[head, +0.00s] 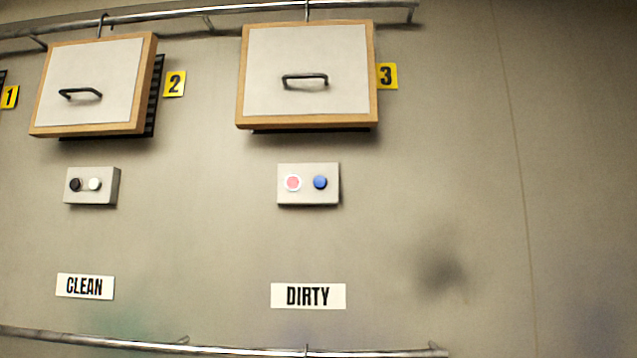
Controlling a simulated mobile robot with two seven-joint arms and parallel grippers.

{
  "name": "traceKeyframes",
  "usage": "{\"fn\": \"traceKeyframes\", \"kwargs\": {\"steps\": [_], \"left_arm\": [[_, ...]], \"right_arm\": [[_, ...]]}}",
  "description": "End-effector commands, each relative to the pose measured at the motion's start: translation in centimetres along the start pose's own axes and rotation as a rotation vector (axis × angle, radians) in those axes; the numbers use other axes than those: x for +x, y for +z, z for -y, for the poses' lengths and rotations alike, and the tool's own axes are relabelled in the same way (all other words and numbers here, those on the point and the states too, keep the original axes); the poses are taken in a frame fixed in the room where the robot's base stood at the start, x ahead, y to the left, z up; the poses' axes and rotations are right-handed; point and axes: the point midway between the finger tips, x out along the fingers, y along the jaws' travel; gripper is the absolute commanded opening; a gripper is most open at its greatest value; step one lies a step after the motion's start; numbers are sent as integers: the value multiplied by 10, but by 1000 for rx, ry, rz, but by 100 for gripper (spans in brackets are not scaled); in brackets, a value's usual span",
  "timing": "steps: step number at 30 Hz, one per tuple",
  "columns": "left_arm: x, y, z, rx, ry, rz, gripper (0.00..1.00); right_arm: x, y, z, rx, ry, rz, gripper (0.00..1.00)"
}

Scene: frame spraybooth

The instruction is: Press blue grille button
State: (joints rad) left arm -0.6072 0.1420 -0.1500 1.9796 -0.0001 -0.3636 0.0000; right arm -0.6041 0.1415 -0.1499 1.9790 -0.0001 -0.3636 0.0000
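A blue button (320,182) sits on the right side of a light grey button box (308,198) on the wall. To its left on the same box is a pink-red button (293,183) with a white ring. The box is below a wood-framed panel (308,68) with a black handle, beside the yellow tag 3 (387,76), and above a sign reading DIRTY (308,296). Neither of my grippers is in view.
At left, a second button box (92,200) has a black and a whitish button, below another framed panel (95,80) and above a CLEAN sign (85,286). Metal rails run along the top (210,17) and bottom (250,349). The wall at right is bare, with a dark smudge.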

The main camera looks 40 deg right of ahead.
Motion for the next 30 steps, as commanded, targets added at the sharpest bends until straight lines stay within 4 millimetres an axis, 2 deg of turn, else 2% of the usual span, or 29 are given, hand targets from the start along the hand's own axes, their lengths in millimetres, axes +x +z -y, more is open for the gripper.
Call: {"fn": "traceKeyframes", "kwargs": {"steps": [1, 6, 7, 30], "left_arm": [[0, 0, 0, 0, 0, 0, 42], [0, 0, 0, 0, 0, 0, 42], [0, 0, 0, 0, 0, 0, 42], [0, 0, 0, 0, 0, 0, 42]], "right_arm": [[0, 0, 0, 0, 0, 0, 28], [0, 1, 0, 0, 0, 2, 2], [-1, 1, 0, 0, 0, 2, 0], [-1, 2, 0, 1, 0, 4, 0]]}}
